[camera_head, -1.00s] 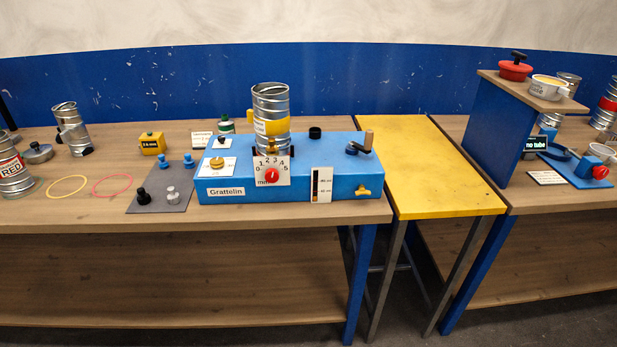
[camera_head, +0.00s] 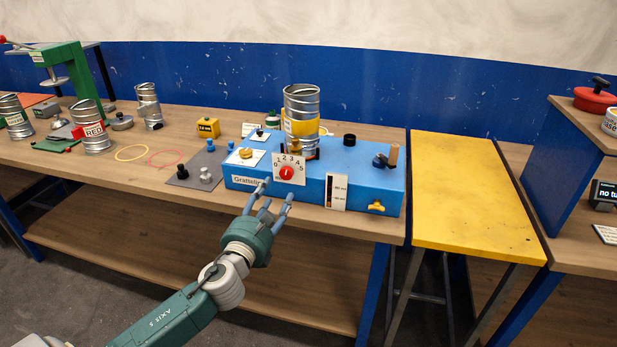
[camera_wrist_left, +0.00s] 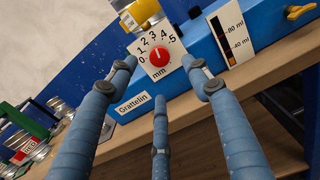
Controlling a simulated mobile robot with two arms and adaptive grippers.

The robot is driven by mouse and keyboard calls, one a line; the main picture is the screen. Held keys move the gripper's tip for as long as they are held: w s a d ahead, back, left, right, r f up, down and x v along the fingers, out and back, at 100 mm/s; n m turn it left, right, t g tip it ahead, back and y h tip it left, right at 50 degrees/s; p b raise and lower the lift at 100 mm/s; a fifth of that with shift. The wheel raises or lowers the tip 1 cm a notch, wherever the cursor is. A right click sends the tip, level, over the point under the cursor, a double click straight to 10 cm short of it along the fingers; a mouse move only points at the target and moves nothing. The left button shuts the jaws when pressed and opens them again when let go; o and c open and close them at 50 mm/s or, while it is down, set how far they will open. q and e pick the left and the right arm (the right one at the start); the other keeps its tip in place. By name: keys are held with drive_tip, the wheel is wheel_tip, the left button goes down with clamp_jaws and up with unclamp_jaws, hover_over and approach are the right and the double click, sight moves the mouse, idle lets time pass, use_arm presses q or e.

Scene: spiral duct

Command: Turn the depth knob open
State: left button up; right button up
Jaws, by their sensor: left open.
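The depth knob is a red dial (camera_head: 286,173) on a white plate with a scale from 0 to 5 mm, on the front of the blue Grattelin machine (camera_head: 370,183). Its small white mark is too fine to read surely. In the left wrist view the knob (camera_wrist_left: 159,56) lies ahead, between the spread fingers. My left gripper (camera_head: 272,203) is open and empty, in front of and below the knob, apart from it. In the left wrist view its fingers (camera_wrist_left: 160,80) are wide apart. My right gripper is out of view.
A metal spiral duct can (camera_head: 301,105) with a yellow band stands on the machine. A level gauge (camera_head: 336,191) and a yellow tap (camera_head: 377,207) are to the knob's right. A grey mat (camera_head: 190,178) with small knobs lies left. The yellow table (camera_head: 470,190) is clear.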

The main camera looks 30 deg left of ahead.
sight(285, 174)
use_arm(q)
drive_tip(key=p+x, duration=0.1)
drive_tip(key=x, duration=0.9)
drive_tip(key=shift+w+a+f, duration=0.15)
drive_tip(key=shift+c, duration=0.3)
drive_tip(key=c, duration=1.1)
